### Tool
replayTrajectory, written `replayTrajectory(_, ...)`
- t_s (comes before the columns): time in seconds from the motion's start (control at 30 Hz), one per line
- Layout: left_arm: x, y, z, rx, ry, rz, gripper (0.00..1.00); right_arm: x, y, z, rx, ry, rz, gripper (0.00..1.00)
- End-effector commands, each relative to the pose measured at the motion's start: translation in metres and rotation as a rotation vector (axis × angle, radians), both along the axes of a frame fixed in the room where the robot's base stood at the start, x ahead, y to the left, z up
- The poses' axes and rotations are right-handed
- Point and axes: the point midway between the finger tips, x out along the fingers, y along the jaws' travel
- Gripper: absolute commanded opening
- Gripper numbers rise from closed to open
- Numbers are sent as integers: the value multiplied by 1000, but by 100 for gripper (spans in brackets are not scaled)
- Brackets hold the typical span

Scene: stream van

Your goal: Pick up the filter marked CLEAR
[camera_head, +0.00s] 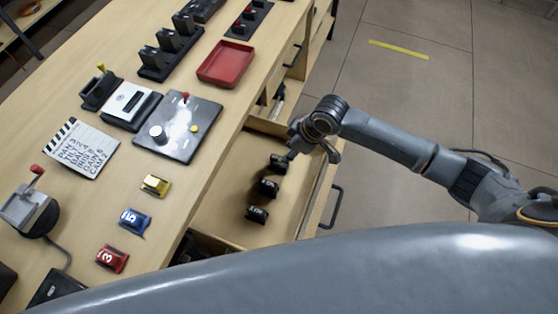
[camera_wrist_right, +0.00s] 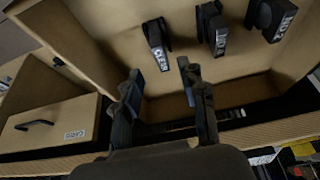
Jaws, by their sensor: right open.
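In the right wrist view, the filter marked CLEAR (camera_wrist_right: 156,38) is the leftmost of three small black filters in an open drawer. Its white label is partly readable. My right gripper (camera_wrist_right: 161,78) is open and empty; its two fingers point toward that filter, apart from it. In the head view, my right gripper (camera_head: 310,150) is over the drawer, beside the farthest filter (camera_head: 278,163), whose label I cannot read there. The other filters (camera_head: 268,187) (camera_head: 257,214) stand in a row nearer to me. My left gripper is not in view.
The open drawer (camera_head: 222,213) has walls around the filters. The wooden counter (camera_head: 100,200) carries a control panel (camera_head: 178,128), a red tray (camera_head: 226,63), a clapperboard (camera_head: 82,148) and numbered blocks (camera_head: 134,221). Floor is free right of the drawer.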

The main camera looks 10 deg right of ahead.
Motion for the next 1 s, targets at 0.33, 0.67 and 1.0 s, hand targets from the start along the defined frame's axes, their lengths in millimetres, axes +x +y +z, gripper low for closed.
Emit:
replayTrajectory(0.33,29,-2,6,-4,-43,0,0,6,11,-28,0,2,-1,42)
replayTrajectory(0.67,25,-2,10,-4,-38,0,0,14,24,-64,-1,-1,0,42)
replayTrajectory(1.0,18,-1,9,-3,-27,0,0,15,24,-66,0,-2,0,27)
